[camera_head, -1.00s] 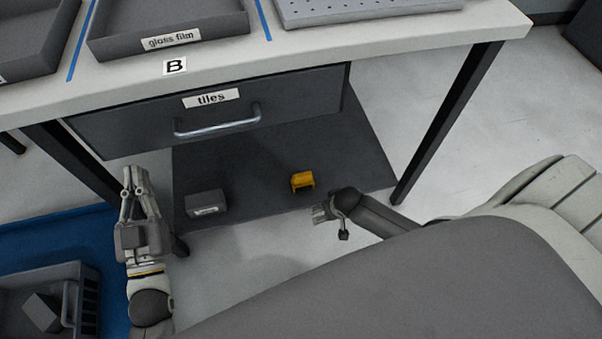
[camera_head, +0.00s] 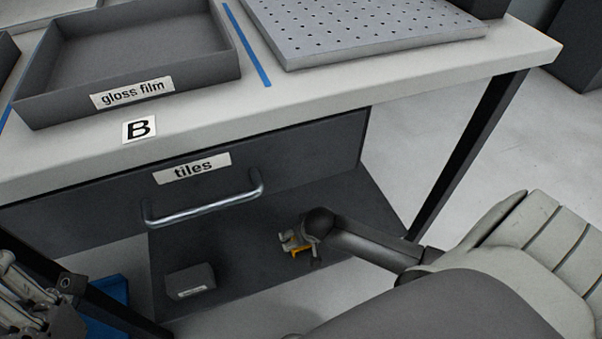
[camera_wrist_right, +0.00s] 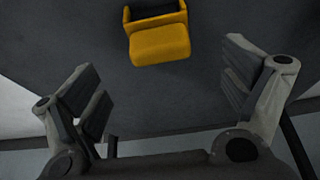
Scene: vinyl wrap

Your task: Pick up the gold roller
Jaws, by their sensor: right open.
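A gold-yellow block-like piece (camera_head: 297,251), the only gold thing in view, lies on the dark shelf (camera_head: 240,275) under the table. In the right wrist view the gold piece (camera_wrist_right: 160,44) shows a dark hollow at its far side. I cannot make out a roller shape. My right gripper (camera_head: 288,240) is at the gold piece and partly covers it in the head view. In the right wrist view the right gripper (camera_wrist_right: 166,80) is open and empty, with the piece ahead between its fingers, apart from them. My left gripper (camera_head: 28,292) is at the lower left edge, partly cut off.
A grey box (camera_head: 190,281) with a label stands on the shelf to the left. A table leg (camera_head: 470,150) stands at right. The tabletop holds a "gloss film" tray (camera_head: 133,97) and a perforated plate (camera_head: 365,28).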

